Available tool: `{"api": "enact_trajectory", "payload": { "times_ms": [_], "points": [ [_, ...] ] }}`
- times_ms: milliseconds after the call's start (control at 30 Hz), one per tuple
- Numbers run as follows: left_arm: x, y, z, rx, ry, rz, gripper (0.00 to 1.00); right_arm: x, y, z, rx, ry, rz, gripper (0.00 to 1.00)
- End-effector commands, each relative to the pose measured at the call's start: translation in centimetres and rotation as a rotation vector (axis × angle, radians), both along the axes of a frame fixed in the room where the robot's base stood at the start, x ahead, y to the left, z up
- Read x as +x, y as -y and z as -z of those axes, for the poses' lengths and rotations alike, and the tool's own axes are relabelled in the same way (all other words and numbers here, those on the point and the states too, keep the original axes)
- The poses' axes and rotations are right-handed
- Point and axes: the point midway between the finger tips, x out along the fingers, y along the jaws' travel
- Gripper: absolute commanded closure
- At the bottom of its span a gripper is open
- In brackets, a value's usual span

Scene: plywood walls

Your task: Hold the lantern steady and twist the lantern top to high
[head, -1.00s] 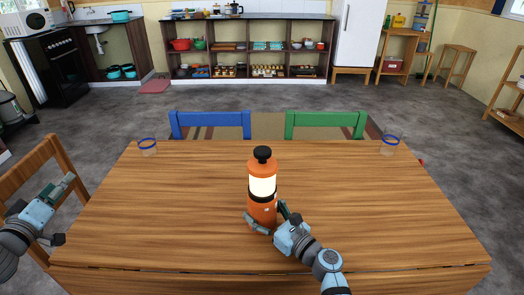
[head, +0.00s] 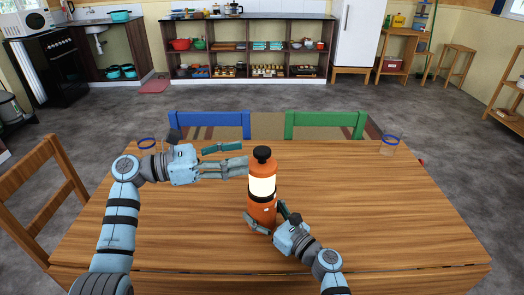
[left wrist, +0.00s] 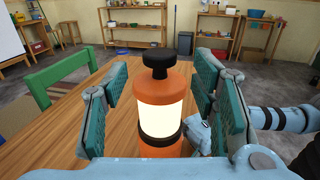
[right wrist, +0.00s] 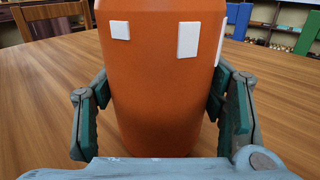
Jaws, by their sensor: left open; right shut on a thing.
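The orange lantern (head: 262,205) stands upright on the table, with a glowing white middle, dark bands and a black top knob (head: 262,154). My right gripper (head: 262,226) is shut around its lower body; the right wrist view shows the orange base (right wrist: 165,95) between both fingers. My left gripper (head: 236,160) is open, just left of the lantern's upper part. In the left wrist view the lantern (left wrist: 158,100) and its black top (left wrist: 158,60) lie ahead, between the open fingers, apart from them.
The wooden table (head: 380,220) is mostly clear. Blue (head: 210,124) and green (head: 325,124) chairs stand behind the table.

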Motion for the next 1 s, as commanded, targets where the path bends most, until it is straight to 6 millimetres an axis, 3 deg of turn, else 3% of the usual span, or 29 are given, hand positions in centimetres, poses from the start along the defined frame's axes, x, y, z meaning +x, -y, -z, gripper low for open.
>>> {"api": "enact_trajectory", "payload": {
  "times_ms": [100,233,567,867,1000],
  "points": [
    [0.8,3.0,-0.1,-0.002,0.0,0.001,0.47,0.0,0.0,0.0,-0.001,-0.001,0.001,0.64],
    [1.4,5.4,0.0,0.0,-0.001,-0.001,0.47,0.0,0.1,0.0,-0.001,-0.001,0.001,0.64],
    [1.7,6.4,0.1,0.003,-0.001,-0.004,0.47,0.0,0.1,0.0,-0.001,-0.001,0.002,0.64],
    [1.7,6.4,0.1,0.003,-0.001,-0.004,0.92,0.0,0.0,0.0,-0.001,-0.001,0.001,0.64],
    [1.7,6.4,0.1,0.003,0.0,-0.007,0.95,0.0,0.0,0.0,-0.001,-0.001,0.001,0.64]
  ]
}}
